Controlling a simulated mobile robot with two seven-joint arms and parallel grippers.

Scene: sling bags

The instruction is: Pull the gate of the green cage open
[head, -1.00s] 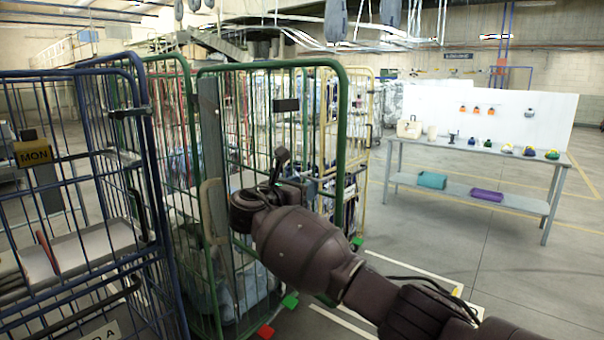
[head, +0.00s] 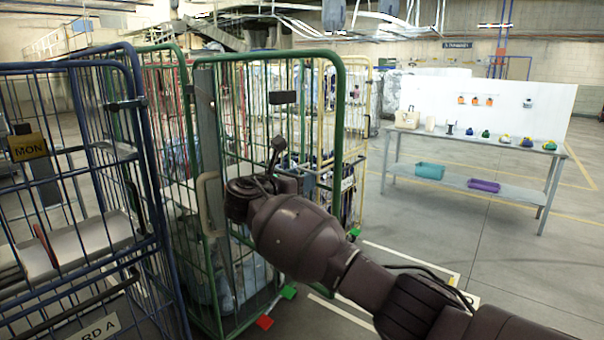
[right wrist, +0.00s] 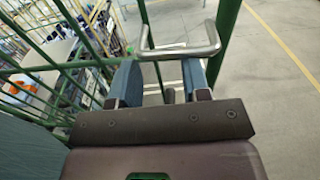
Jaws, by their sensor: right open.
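The green cage (head: 342,95) stands in the middle of the head view, a tall wire trolley with a rounded green frame. Its gate has a pale loop handle (head: 204,190) beside a grey upright plate. The gate looks shut, though my arm hides part of it. My right gripper (head: 236,196) is just right of the handle, its fingers mostly hidden there. In the right wrist view, its two blue-padded fingers (right wrist: 163,78) are apart and empty, with the metal handle (right wrist: 180,50) across their tips beside a green post (right wrist: 226,38). Contact is unclear. My left gripper is out of view.
A blue cage (head: 150,170) with a MON tag stands close on the left. A yellow cage (head: 366,105) is behind the green one. A grey table (head: 480,190) with small items stands at the right. The floor between is clear.

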